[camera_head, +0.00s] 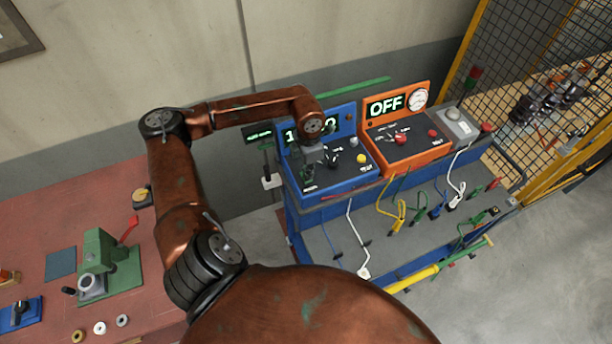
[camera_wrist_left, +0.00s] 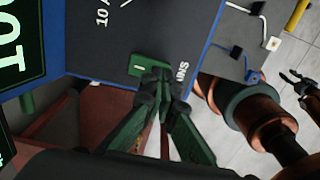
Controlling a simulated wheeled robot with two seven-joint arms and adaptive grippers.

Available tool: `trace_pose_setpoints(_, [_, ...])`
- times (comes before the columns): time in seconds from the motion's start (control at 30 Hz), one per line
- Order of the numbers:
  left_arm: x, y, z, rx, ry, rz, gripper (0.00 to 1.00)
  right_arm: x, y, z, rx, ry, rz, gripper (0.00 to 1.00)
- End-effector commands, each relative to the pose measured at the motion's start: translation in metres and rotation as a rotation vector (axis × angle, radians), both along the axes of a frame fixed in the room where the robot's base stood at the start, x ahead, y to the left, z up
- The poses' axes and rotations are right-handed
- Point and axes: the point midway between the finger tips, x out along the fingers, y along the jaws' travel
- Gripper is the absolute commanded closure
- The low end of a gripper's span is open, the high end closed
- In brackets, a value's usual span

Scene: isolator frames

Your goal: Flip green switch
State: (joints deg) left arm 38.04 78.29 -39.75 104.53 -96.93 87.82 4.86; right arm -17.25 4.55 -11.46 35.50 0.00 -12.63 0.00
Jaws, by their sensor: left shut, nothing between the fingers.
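The green switch (camera_wrist_left: 135,64), a small rocker with a white line on it, is at the edge of a dark panel beside a white label in the left wrist view. The panel belongs to the blue control box (camera_head: 353,176), left of the orange one. My left gripper (camera_wrist_left: 156,78) is shut and empty. Its fingertips are right at the switch and cover part of it; I cannot tell whether they touch. In the head view, my left gripper (camera_head: 309,170) points down over the left side of the blue box and hides the switch.
An orange box (camera_head: 400,140) with an OFF display stands to the right, then a grey box (camera_head: 458,126). Cables hang along the blue bench (camera_head: 330,240). A red table (camera_head: 40,220) with a green press (camera_head: 108,262) is at the left. A mesh fence (camera_head: 540,50) stands at the right.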

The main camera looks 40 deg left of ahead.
Motion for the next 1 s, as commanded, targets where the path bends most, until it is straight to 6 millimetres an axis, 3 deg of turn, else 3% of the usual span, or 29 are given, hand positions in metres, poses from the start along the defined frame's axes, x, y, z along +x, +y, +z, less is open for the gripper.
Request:
trace_pose_setpoints(0.73, [0.0,0.0,-0.012,0.0,0.0,0.0,1.0,0.0,0.0,-0.009,0.0,-0.001,0.0,0.6])
trace_pose_setpoints(1.0, [0.0,0.0,-0.003,0.0,-0.001,0.0,1.0,0.001,0.0,-0.005,0.0,-0.002,0.0,0.6])
